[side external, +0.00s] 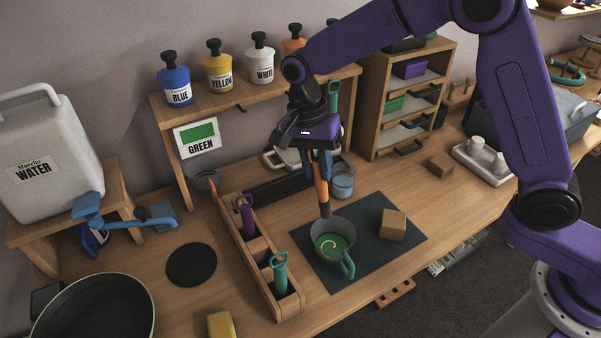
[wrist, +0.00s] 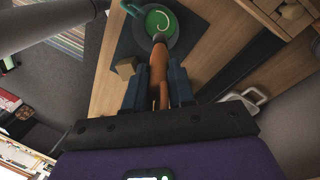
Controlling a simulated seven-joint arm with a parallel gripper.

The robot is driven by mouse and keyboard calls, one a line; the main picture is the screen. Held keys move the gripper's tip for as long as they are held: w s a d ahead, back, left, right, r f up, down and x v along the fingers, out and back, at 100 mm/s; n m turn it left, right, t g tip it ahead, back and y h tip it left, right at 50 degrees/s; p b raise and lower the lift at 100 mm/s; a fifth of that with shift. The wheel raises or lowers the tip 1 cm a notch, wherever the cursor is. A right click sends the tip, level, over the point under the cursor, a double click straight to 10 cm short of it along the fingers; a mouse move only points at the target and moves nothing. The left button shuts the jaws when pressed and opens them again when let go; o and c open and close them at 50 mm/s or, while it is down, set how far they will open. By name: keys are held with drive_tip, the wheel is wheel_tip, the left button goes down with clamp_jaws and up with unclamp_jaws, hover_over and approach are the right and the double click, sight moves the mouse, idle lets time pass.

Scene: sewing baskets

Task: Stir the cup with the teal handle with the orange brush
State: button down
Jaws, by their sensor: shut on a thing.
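The cup with the teal handle (side external: 328,247) stands on a dark mat (side external: 372,255) and holds green liquid with a pale swirl on it. It also shows at the top of the wrist view (wrist: 173,38). My gripper (side external: 320,160) is shut on the orange brush (side external: 321,190), which hangs nearly upright over the cup. In the wrist view the brush (wrist: 159,72) runs between my two fingers, and its dark tip overlaps the near edge of the cup. I cannot tell whether the tip touches the liquid or the rim.
A tan block (side external: 393,224) sits on the mat right of the cup. A wooden holder (side external: 262,270) with a purple tool (side external: 246,216) and a teal tool (side external: 279,272) stands to the left. A glass of bluish liquid (side external: 342,182) stands behind. A paint shelf (side external: 240,92) lines the back.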

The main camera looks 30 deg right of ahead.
sight(325, 211)
drive_tip(key=shift+x, duration=5.95)
